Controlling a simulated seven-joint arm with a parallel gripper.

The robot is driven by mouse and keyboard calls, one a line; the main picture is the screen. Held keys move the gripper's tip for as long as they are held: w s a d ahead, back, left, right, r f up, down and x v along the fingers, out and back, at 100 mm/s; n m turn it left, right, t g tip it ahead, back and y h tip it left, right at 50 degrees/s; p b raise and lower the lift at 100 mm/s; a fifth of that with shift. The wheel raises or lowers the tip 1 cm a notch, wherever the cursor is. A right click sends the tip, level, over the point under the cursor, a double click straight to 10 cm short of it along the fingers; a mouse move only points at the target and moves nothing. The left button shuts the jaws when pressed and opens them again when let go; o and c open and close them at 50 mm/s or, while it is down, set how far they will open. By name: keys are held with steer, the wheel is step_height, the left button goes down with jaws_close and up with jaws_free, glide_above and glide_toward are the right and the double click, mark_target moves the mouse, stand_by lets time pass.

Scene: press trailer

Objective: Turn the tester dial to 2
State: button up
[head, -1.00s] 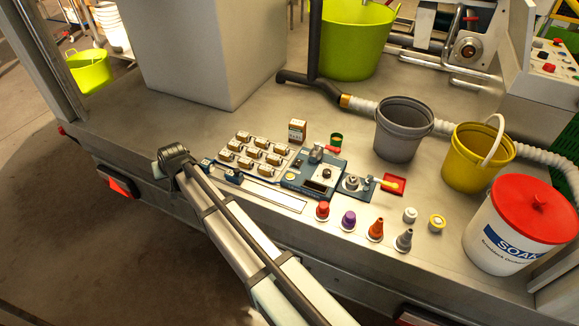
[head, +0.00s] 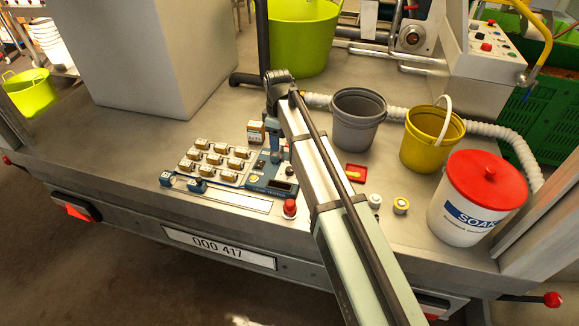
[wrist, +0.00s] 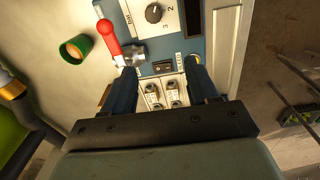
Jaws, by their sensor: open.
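The tester (head: 276,184) is a blue box on the steel deck, partly hidden by my arm in the head view. In the wrist view the tester (wrist: 190,50) fills the top middle. Its black dial (wrist: 153,13) sits on a white plate with printed numbers, a 3 among them, near the top edge; I cannot tell which number it points to. A red-handled lever (wrist: 108,32) is left of the dial. My gripper (wrist: 160,68) is open and empty, its two dark blue fingers over the tester's lower part, with the dial beyond the fingertips. The dial is hidden in the head view.
Small boxed parts (head: 212,158) stand in rows left of the tester. A red cap (head: 290,208) is in front. A green cup (wrist: 76,48) lies left in the wrist view. Grey (head: 358,120) and yellow (head: 432,140) buckets and a red-lidded tub (head: 475,210) stand right.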

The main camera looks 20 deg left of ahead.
mark_target(290, 169)
steer(key=d+f, duration=0.1)
steer(key=f, duration=0.3)
steer(key=d+f, duration=0.1)
steer(key=f, duration=0.3)
steer(key=d+f, duration=0.1)
steer(key=f, duration=0.4)
steer(key=shift+w+d, duration=0.25)
steer(key=shift+w, duration=0.1)
steer(key=c, duration=1)
